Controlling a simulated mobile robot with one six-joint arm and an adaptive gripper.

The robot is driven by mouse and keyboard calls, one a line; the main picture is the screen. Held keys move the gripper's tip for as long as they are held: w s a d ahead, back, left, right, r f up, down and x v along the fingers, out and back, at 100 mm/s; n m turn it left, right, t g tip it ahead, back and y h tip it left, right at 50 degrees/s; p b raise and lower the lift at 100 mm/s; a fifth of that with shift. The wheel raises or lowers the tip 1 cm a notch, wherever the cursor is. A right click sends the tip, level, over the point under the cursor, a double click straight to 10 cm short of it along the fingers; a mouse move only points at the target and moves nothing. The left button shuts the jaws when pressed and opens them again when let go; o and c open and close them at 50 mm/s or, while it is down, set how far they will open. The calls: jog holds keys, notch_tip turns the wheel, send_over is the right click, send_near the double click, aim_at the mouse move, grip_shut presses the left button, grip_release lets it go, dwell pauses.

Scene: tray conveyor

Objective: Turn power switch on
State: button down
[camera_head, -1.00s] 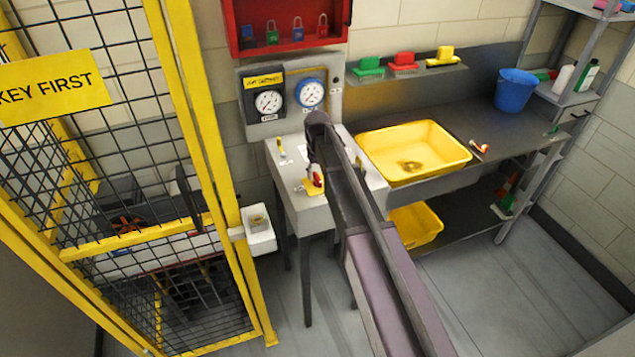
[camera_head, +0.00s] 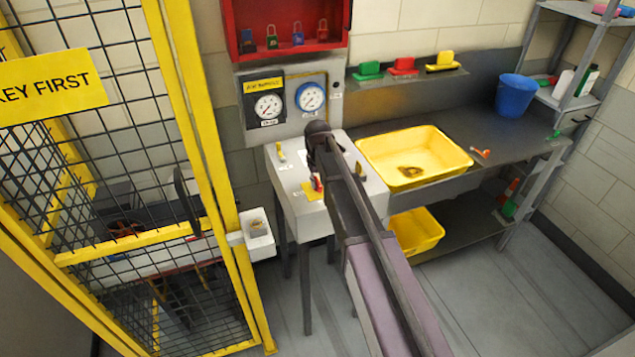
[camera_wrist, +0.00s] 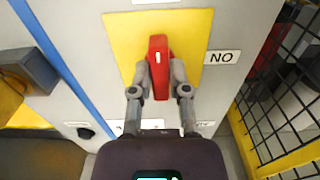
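The power switch is a red handle (camera_wrist: 159,66) on a yellow square plate (camera_wrist: 200,35) in the wrist view. A label beside it reads "NO" in this view. In the head view the red handle (camera_head: 317,182) shows on top of the grey control box (camera_head: 345,195), beside my arm. My gripper (camera_wrist: 161,75) has one finger on each side of the handle, close against it, and appears shut on it. The handle points along the view's vertical. In the head view my arm hides the fingers.
Two gauges (camera_head: 268,106) are on the wall panel behind. A yellow mesh fence (camera_head: 205,170) stands left. A yellow basin (camera_head: 415,148) is on the bench at right.

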jog(key=shift+m, duration=0.4)
jog(key=m, duration=0.8)
jog(key=shift+m, duration=0.3)
jog(key=m, duration=0.4)
jog(key=shift+m, duration=2.3)
jog(key=c, duration=0.6)
grip_release()
